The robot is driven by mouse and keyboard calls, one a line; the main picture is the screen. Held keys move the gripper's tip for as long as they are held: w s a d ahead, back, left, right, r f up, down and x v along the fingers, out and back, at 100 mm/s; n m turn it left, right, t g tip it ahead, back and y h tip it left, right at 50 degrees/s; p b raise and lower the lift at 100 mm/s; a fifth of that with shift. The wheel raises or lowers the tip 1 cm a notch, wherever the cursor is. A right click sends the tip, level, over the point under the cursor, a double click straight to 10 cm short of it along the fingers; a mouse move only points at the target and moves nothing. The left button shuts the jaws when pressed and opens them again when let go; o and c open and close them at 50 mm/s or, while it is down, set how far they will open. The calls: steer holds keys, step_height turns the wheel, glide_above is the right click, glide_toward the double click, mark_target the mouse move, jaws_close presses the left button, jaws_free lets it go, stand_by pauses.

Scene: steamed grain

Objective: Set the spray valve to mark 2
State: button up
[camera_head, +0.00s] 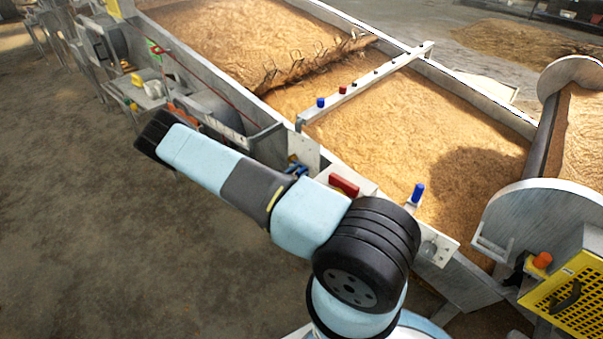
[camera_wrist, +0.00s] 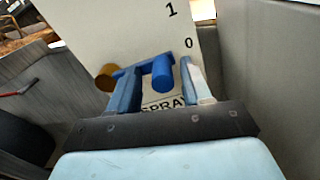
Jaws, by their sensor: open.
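The spray valve's blue lever (camera_wrist: 133,70) shows in the wrist view. It runs from a brass-coloured round part (camera_wrist: 105,77) on the left to a round blue knob (camera_wrist: 163,71) on the right. The knob lies just below and left of the mark 0 on the pale plate (camera_wrist: 95,30); mark 1 is higher. Mark 2 is not seen. A partly covered SPRAY label (camera_wrist: 163,106) is below the knob. My gripper (camera_wrist: 157,69) is open, one finger on each side of the knob; contact cannot be told. In the head view my arm hides most of the valve.
A grey wall (camera_wrist: 270,75) stands close on the right in the wrist view. In the head view, a grain-filled trough (camera_head: 400,110) lies beyond my arm, with a red handle (camera_head: 343,185) and a blue knob (camera_head: 418,193) along its near edge. The floor (camera_head: 90,200) at left is clear.

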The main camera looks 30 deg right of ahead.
steer(key=c, duration=0.8)
steer(key=shift+w, duration=0.1)
jaws_close()
steer(key=shift+a+r, duration=0.1)
